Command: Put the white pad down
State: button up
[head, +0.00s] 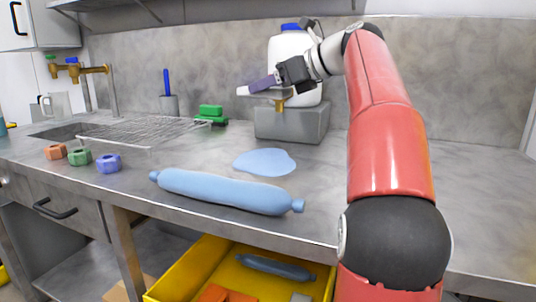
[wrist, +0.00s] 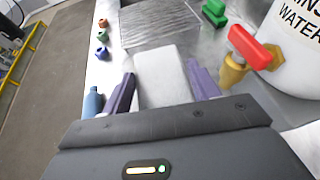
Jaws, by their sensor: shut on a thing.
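The white pad (head: 242,91) is held in the air above the steel bench (head: 330,190). In the wrist view the pad (wrist: 163,72) lies between the two purple fingers of my gripper (wrist: 162,88). My gripper (head: 261,86) is shut on the pad in the head view, in front of the white jug and above the grey block. Only the pad's left end shows there; the purple finger hides the rest. A pale blue puddle (head: 265,162) lies on the bench, in front of the block.
The white jug (head: 290,55) stands on the grey block (head: 291,124); its red-handled tap (wrist: 249,47) is close right of my gripper. A blue cylinder (head: 228,192) lies along the front edge. A wire rack (head: 150,128), green block (head: 211,111) and coloured nuts (head: 108,163) are left.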

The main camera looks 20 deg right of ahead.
aim_at(270, 162)
notch_tip(270, 162, down, 15)
jog(key=b, duration=0.5)
jog(key=shift+f, duration=0.1)
jog(key=o, duration=1.1)
jog(key=shift+o, duration=0.2)
jog(key=p+v, duration=0.1)
jog(key=v, duration=1)
jog(key=shift+w, duration=0.1)
jog(key=shift+s+d+r, duration=0.25)
jog(key=shift+s+r, duration=0.05)
jog(key=shift+s, duration=0.1)
